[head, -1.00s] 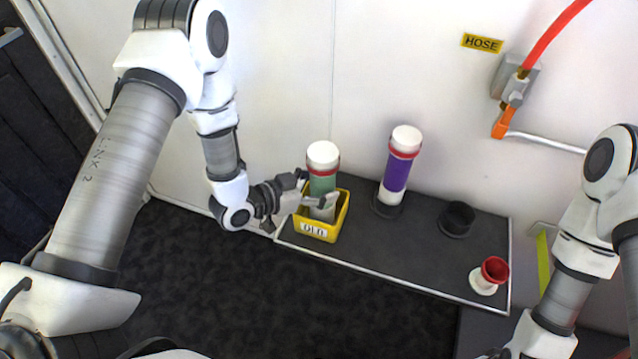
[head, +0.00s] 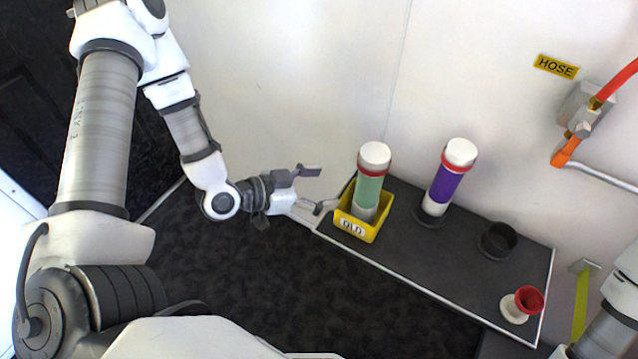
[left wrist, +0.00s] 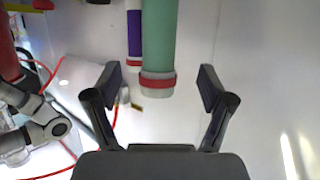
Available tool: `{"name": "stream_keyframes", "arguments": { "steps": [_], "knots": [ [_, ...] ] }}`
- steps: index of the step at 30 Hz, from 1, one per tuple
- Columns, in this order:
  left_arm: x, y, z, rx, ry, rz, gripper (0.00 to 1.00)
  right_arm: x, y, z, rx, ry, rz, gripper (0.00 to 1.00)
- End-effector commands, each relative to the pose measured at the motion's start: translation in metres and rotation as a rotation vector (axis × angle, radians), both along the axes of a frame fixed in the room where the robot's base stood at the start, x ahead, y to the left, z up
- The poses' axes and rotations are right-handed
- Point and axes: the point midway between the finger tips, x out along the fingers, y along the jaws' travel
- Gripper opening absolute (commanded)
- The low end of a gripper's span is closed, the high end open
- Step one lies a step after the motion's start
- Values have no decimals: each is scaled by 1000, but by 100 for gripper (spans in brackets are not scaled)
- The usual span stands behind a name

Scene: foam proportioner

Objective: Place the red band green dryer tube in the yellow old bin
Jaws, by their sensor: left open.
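The green dryer tube (head: 368,188) with a red band and white cap stands upright, slightly tilted, in the yellow bin (head: 372,233) labelled OLD. Its lower end is hidden by the bin walls. My left gripper (head: 316,189) is open and empty, to the left of the tube and bin and apart from them. In the left wrist view the green tube (left wrist: 158,35) with its red band shows ahead of the open fingers (left wrist: 160,74), not between them. My right gripper is out of view.
A purple tube (head: 444,186) stands in a dark holder right of the bin. An empty black holder (head: 497,240) and a red and white cup-like part (head: 526,300) sit farther right on the dark shelf (head: 440,255). A wall with an orange-handled hose valve (head: 565,152) stands behind.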

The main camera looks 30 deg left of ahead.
Motion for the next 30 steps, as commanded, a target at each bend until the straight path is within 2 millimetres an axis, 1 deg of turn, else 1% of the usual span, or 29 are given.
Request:
{"name": "stream_keyframes", "arguments": {
  "steps": [6,8,10,11,12,14,15,18,19,21,22,30],
  "knots": [
    [-6,3,2,0,2,-3,82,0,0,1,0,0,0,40],
    [-8,1,-7,9,45,2,82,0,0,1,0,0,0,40],
    [-19,-2,-36,38,189,24,82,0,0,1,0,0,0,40],
    [-28,-2,-54,58,282,45,82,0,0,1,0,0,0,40],
    [-44,-2,-81,92,427,86,82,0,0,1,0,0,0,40],
    [-76,1,-119,157,654,177,82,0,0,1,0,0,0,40],
    [-100,6,-141,203,795,254,82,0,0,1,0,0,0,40],
    [-154,18,-172,309,1048,451,82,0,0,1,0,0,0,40],
    [-165,21,-177,332,1094,500,82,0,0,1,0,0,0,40],
    [-182,26,-182,364,1157,581,82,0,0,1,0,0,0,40],
    [-185,27,-183,371,1169,599,82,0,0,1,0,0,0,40],
    [-186,28,-183,369,1173,611,82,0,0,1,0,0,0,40]
  ]
}}
